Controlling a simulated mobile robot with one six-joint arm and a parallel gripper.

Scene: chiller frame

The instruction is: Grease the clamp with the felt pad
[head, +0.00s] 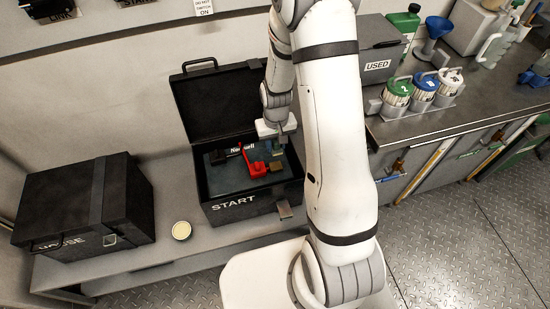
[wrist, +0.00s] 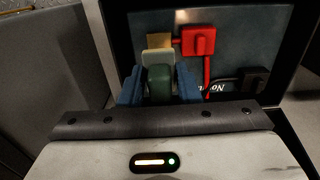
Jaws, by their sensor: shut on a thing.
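My gripper (wrist: 160,88) is shut on the green handle (wrist: 160,80) of the felt pad, between its blue fingers. A tan piece, apparently the felt (wrist: 159,42), shows just beyond the handle. The red clamp (wrist: 199,41) is right beside the tan piece, with a red cable running from it; I cannot tell whether they touch. In the head view my gripper (head: 277,144) points down into the open black START box (head: 250,207), and the red clamp (head: 254,165) lies just left of the tan piece (head: 277,167).
A dark battery-like block fills the box, with a black fitting (wrist: 256,80). The lid (head: 215,105) stands open behind. A closed black box (head: 85,205) and a round pale-topped tin (head: 181,230) are to the left. Lidded pots (head: 422,90) stand on the right counter.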

